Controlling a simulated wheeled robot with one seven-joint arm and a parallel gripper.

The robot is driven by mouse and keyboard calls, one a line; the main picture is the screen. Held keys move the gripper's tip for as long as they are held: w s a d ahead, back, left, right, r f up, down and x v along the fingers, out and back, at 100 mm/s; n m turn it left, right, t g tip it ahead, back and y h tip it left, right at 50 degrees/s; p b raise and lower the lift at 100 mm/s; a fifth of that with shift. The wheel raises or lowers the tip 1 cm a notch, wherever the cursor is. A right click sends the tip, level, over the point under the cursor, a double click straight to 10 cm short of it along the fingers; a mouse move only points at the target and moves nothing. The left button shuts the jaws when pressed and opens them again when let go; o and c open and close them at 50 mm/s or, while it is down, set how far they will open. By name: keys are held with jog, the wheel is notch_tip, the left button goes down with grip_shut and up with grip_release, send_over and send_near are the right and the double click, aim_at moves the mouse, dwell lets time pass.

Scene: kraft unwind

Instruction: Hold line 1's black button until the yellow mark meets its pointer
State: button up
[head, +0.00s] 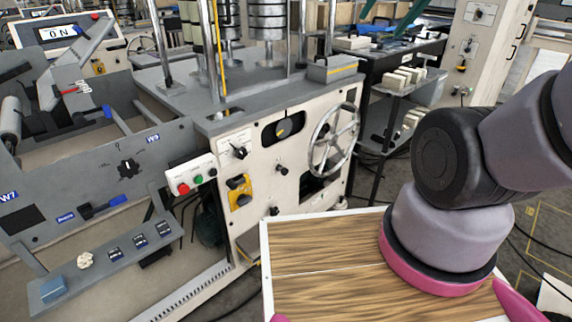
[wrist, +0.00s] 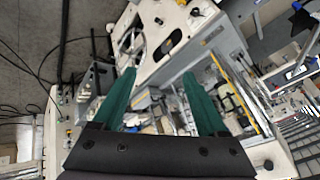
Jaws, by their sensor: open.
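A small white control box (head: 190,174) on the machine's left front edge carries a red button (head: 183,188), a green button (head: 198,179) and a small dark button (head: 212,172). No line number is readable on it. A black oval window (head: 283,130) in the cream front panel holds a dial with a yellowish part; I cannot tell whether this is the yellow mark or its pointer. My gripper (wrist: 159,73) shows in the wrist view with two green fingers wide apart and nothing between them.
A handwheel (head: 333,139) and a yellow switch plate (head: 239,193) sit on the cream panel. A grey panel with blue labels (head: 153,138) stands at left. A white-edged wood-grain board (head: 320,258) lies in front, below my arm. Shelves (head: 402,95) stand behind right.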

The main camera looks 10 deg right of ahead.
grip_shut()
dwell(1.6)
